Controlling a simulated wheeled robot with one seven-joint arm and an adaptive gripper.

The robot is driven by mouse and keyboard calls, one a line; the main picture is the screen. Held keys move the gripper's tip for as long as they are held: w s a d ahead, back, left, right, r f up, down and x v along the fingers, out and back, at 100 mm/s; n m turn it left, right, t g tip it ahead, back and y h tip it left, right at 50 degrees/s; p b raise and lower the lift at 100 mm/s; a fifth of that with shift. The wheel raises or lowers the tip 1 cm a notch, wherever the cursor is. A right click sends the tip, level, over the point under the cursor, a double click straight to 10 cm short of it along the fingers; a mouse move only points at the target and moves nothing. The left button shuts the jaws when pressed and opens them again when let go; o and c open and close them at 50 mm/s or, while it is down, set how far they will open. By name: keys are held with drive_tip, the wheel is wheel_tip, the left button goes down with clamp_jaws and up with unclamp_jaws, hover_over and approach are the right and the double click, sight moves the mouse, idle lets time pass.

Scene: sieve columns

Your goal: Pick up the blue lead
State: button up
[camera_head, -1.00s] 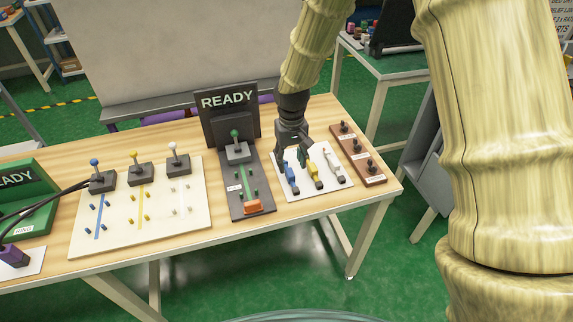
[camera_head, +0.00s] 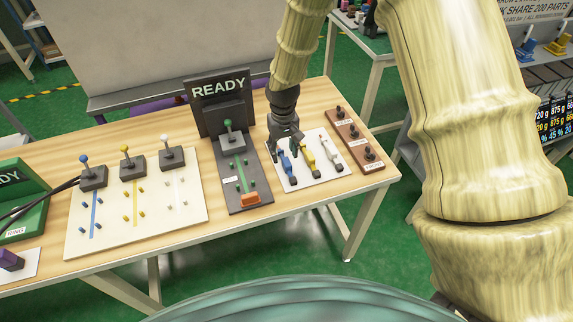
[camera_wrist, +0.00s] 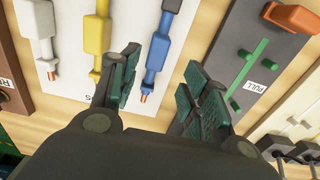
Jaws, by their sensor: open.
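The blue lead (camera_head: 287,166) lies on a white card, leftmost of the leads in the head view.
A yellow lead (camera_head: 308,155) and a white lead (camera_head: 331,152) lie to the right on the white card (camera_head: 318,177). A dark panel with a green lever (camera_head: 228,130) stands close on the left. A brown block with black knobs (camera_head: 357,146) is at the right.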

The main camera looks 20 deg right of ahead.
sight(286, 159)
drive_tip(key=shift+d+f+p, duration=0.2)
drive_tip(key=shift+f+p, duration=0.25)
drive_tip(key=shift+f, duration=0.45)
drive_tip(key=shift+d+f+p, duration=0.2)
drive_tip(key=shift+f+p, duration=0.25)
drive_tip(key=shift+f, duration=1.25)
clamp_jaws()
drive_tip(key=shift+r, duration=0.2)
